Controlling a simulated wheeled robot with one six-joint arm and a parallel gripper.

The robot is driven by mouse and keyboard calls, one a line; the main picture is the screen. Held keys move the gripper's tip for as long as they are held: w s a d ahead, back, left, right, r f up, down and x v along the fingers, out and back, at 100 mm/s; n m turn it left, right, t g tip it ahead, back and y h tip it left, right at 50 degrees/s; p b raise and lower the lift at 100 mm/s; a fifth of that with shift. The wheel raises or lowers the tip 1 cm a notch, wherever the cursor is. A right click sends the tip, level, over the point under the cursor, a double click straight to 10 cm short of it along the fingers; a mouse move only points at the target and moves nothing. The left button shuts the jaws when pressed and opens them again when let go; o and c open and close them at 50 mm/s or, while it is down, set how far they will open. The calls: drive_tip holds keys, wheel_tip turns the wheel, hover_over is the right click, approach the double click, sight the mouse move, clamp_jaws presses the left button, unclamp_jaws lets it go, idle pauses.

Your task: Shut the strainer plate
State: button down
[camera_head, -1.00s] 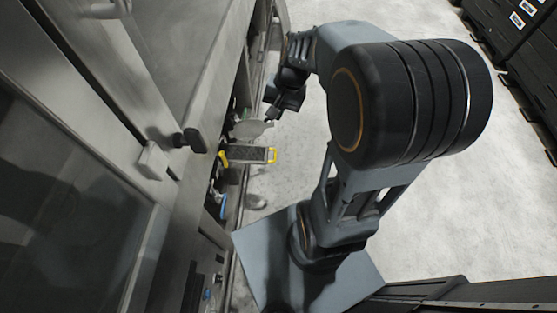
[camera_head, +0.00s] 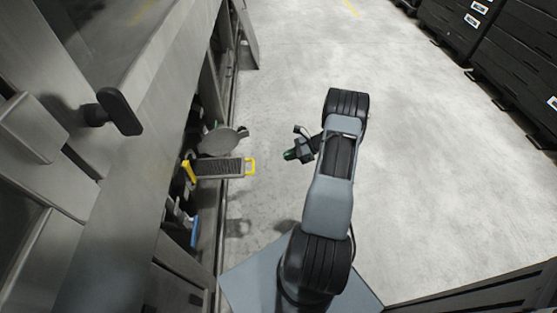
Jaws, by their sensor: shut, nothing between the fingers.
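A dark, slatted plate with yellow ends (camera_head: 218,168), which looks like the strainer plate, sticks out to the right from the machine's lower side. Its yellow handle end is outermost. A grey rounded plate (camera_head: 222,141) also sticks out just above it in the picture; I cannot tell how the two are joined. My gripper (camera_head: 289,155) is right of the yellow handle, with a clear gap of floor between them. It is small in view, shut and empty, and points left towards the machine.
The steel washer side fills the left, with a black knob handle (camera_head: 118,110) jutting out high up. A blue part (camera_head: 194,232) shows low in the machine. Black crates (camera_head: 490,60) line the far right. The pale floor between is clear.

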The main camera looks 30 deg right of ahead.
drive_tip(key=r+b+x, duration=0.1)
drive_tip(key=b+x, duration=0.1)
drive_tip(key=x, duration=1)
drive_tip(key=shift+w+a+b, duration=0.2)
drive_tip(key=shift+a+b, duration=0.2)
drive_tip(key=shift+a, duration=0.05)
